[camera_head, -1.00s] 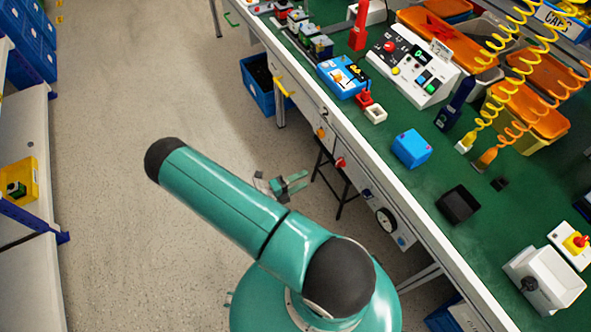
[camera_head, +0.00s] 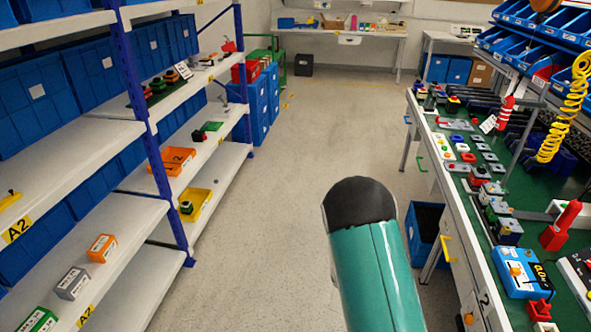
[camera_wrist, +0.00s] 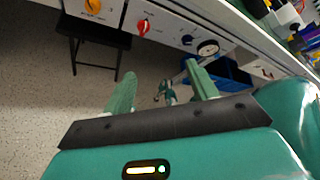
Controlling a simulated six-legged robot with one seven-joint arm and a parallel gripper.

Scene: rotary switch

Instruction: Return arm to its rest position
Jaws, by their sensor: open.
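My gripper (camera_wrist: 160,92) shows in the wrist view with its two green fingers spread apart and nothing between them. It points toward the floor area beside the workbench front. In that view, an orange rotary knob (camera_wrist: 93,6), a red rotary knob (camera_wrist: 143,27) and a round dial (camera_wrist: 208,48) sit on the bench's front panel, beyond the fingers and apart from them. In the head view only a teal arm link of mine with a dark cap shows, at lower middle; the gripper itself is out of that view.
The workbench (camera_head: 431,140) runs along the right. A shelf rack (camera_head: 115,135) with blue bins stands on the left. The aisle floor (camera_head: 290,150) between them is clear. A blue crate (camera_head: 424,225) stands under the bench. A dark stool (camera_wrist: 95,32) stands by the bench front.

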